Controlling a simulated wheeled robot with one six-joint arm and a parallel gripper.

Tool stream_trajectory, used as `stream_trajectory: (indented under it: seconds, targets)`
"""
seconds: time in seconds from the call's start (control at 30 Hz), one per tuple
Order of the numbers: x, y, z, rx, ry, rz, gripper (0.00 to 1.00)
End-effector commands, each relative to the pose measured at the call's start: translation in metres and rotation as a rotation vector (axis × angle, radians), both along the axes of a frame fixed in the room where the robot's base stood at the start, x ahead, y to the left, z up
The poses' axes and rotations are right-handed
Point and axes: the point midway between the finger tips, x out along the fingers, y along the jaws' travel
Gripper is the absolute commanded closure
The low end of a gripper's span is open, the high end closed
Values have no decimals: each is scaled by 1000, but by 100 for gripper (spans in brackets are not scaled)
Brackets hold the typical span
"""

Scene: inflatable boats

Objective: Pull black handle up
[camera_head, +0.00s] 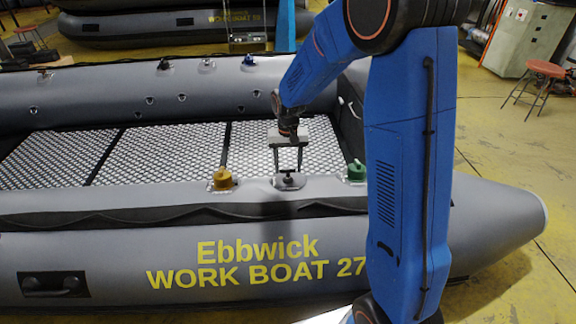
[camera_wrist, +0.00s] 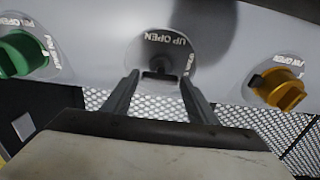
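The black handle (camera_head: 288,178) is a small T-shaped piece on a round grey plate on the near tube of the grey inflatable boat. In the wrist view the black handle (camera_wrist: 160,65) sits under the lettering "UP OPEN". My gripper (camera_head: 290,170) points down at it from above. In the wrist view my gripper (camera_wrist: 159,76) is open, one finger on each side of the handle's line, with the handle centred just beyond the fingertips. No contact shows, and I cannot tell the exact gap.
A yellow knob (camera_head: 222,179) sits left of the handle and a green knob (camera_head: 356,171) right of it, both on the same tube. The boat's mesh floor (camera_head: 170,150) lies behind. A red stool (camera_head: 545,70) stands far off at the right.

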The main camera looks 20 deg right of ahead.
Motion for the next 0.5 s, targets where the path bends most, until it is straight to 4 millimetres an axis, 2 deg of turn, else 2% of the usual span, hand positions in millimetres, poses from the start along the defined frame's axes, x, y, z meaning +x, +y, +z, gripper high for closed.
stream_trajectory:
  seconds: [0.03, 0.17, 0.27, 0.5]
  targets:
    - [0, 0, 0, 0, 0, 0, 61]
    - [0, 0, 0, 0, 0, 0, 92]
    - [1, 0, 2, 0, -1, 0, 94]
    - [7, -1, 30, 0, -3, 0, 94]
